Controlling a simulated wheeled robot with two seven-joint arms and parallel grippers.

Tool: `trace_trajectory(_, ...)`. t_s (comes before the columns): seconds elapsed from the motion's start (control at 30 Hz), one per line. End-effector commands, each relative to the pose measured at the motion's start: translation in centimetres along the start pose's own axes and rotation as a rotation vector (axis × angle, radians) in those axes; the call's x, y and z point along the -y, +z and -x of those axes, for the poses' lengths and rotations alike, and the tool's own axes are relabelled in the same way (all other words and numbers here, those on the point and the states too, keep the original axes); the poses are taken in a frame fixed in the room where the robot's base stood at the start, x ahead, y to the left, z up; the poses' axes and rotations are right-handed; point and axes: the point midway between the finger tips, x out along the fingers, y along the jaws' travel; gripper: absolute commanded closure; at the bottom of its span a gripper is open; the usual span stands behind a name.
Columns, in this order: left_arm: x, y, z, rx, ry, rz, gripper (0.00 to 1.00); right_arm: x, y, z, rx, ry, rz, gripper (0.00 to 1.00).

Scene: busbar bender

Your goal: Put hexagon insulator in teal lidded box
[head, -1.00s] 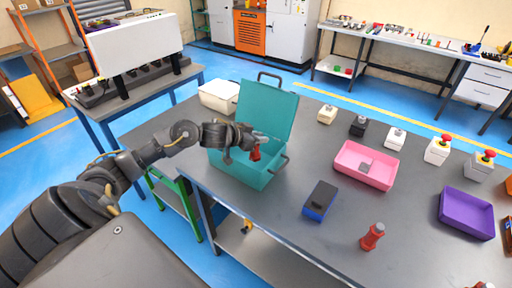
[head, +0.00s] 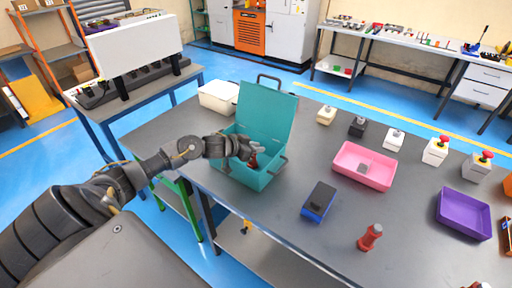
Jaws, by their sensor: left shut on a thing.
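The teal lidded box (head: 245,180) stands on the grey table near its left end, with its lid (head: 266,118) raised. My left gripper (head: 250,155) is over the box's opening, shut on a small red insulator (head: 254,161). The insulator is low at the opening; its lower part is hard to make out, and I cannot tell whether it touches the box floor. A similar red insulator (head: 370,237) stands upright on the table at the front right. My right gripper is not in view.
A blue and black block (head: 319,201), a pink tray (head: 350,174) and a purple tray (head: 465,222) lie to the right of the box. A cream container (head: 215,97) stands behind it. Several small switch boxes line the back. The table between box and pink tray is clear.

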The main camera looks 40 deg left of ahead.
Motion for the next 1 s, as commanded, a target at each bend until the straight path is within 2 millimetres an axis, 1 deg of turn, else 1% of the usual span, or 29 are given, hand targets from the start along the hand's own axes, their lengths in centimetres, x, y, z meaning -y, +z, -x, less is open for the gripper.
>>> trace_trajectory(0.07, 0.0, 0.2, -0.1, -0.001, 0.0, 0.001, 1.0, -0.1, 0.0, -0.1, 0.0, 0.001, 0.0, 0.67)
trace_trajectory(0.1, 0.0, 0.2, -0.1, 0.0, 0.0, 0.001, 0.78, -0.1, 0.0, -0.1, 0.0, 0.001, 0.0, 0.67)
trace_trajectory(0.23, 0.0, 0.2, -0.1, 0.0, 0.0, 0.0, 0.61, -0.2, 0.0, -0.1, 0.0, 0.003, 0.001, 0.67)
trace_trajectory(0.27, 0.0, 0.2, -0.1, 0.0, 0.0, 0.0, 0.59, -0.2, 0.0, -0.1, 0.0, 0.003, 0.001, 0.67)
trace_trajectory(0.57, 0.0, 0.0, 0.0, 0.0, 0.0, 0.0, 0.59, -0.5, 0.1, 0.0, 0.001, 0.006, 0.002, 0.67)
trace_trajectory(0.67, 0.0, 0.1, 0.7, 0.001, 0.0, 0.0, 0.59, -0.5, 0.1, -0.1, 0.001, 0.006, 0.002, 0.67)
trace_trajectory(0.77, 0.1, 0.2, 2.3, 0.002, -0.001, -0.002, 0.59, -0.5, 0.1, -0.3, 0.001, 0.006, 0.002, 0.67)
trace_trajectory(1.0, 0.1, 0.3, 7.7, 0.005, -0.001, -0.003, 0.59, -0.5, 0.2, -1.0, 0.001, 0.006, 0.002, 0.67)
